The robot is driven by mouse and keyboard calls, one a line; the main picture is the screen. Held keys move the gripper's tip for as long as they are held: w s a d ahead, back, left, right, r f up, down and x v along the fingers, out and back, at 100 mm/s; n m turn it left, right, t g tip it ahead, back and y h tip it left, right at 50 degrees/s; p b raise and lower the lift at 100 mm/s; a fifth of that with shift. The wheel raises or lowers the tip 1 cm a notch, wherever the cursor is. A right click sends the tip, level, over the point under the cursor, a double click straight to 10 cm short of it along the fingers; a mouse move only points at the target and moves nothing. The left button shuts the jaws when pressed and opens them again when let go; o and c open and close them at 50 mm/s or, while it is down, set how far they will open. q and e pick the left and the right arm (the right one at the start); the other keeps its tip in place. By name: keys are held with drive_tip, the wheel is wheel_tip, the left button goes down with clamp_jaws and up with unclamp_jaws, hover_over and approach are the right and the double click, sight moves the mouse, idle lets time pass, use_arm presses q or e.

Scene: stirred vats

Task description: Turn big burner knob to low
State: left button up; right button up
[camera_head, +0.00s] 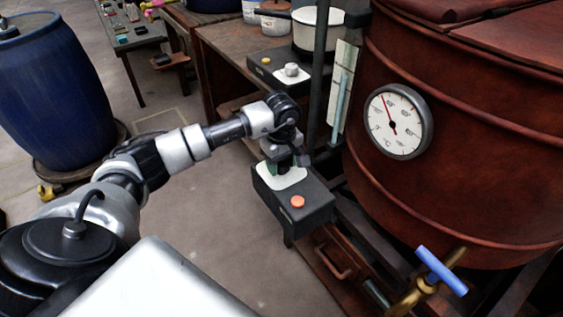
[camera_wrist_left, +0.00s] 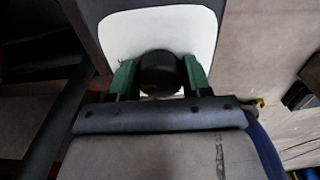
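The big burner knob (camera_wrist_left: 160,72) is a round black knob on a white plate (camera_wrist_left: 118,35) in the left wrist view. The green fingers of my left gripper (camera_wrist_left: 160,80) stand on either side of it, very close; I cannot tell whether they press on it. In the head view my left gripper (camera_head: 287,160) points down over the white plate (camera_head: 281,178) on a black control box (camera_head: 318,208) and hides the knob there. An orange button (camera_head: 297,202) is on the box's near end. The knob's setting marks cannot be read. My right gripper is not in view.
A large red-brown vat (camera_head: 470,130) with a dial gauge (camera_head: 398,122) stands close on the right, with a blue-handled tap (camera_head: 441,271) below. A second control box with a grey knob (camera_head: 291,70) is behind. A blue barrel (camera_head: 55,90) stands left; the floor between is clear.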

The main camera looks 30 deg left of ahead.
use_arm(q)
drive_tip(key=shift+c, duration=0.5)
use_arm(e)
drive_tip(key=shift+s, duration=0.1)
use_arm(q)
drive_tip(key=n+p, duration=0.1)
drive_tip(key=n, duration=0.1)
drive_tip(key=shift+r+n, duration=0.1)
drive_tip(key=shift+n, duration=0.7)
drive_tip(key=n+p, duration=0.2)
drive_tip(key=n, duration=0.3)
drive_tip(key=shift+n+p, duration=0.5)
drive_tip(key=shift+n, duration=1.1)
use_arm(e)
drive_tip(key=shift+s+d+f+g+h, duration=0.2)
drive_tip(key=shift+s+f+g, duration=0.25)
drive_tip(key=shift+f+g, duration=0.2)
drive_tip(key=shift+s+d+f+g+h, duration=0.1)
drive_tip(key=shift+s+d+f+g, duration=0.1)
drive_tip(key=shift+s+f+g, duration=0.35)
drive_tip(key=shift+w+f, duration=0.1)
use_arm(q)
drive_tip(key=o, duration=0.9)
